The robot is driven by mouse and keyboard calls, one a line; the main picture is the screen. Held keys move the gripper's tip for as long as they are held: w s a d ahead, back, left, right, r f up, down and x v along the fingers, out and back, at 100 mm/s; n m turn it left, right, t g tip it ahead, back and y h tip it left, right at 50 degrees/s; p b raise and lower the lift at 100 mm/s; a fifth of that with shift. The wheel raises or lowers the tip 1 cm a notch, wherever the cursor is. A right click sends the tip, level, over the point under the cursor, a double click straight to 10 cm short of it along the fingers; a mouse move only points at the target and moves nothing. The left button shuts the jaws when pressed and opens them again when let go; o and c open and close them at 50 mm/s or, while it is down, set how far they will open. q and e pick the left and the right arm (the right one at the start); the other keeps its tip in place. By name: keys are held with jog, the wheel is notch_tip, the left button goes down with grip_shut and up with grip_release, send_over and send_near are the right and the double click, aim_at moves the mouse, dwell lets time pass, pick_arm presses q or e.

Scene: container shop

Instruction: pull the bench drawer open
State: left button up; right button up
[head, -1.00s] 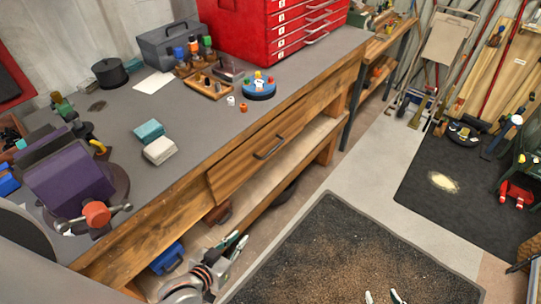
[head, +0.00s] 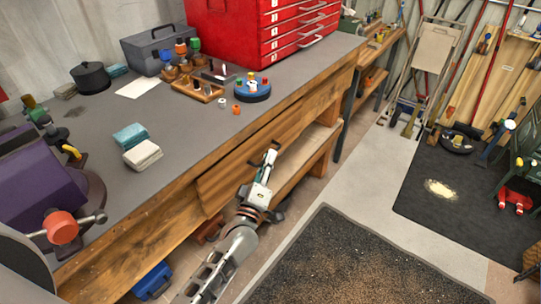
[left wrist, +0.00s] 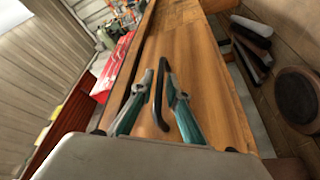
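The bench drawer (head: 225,183) has a wooden front in the bench's side, and it looks shut. Its dark bar handle (head: 277,145) is partly covered by my left gripper (head: 269,157), which reaches up to it from below. In the left wrist view, the dark handle (left wrist: 160,100) lies between the two grey and teal fingers of my left gripper (left wrist: 160,76). The fingers look open, with a small gap beside the bar; firm contact is not visible. My right gripper is not in view.
The grey bench top (head: 190,122) carries a red drawer cabinet (head: 235,30), a purple vise (head: 40,190), sponges (head: 142,155) and a blue round tray (head: 252,93). A lower shelf (head: 290,160) runs under the drawer.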

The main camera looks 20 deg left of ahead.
pick_arm(q)
jog(key=shift+x, duration=1.1)
grip_shut()
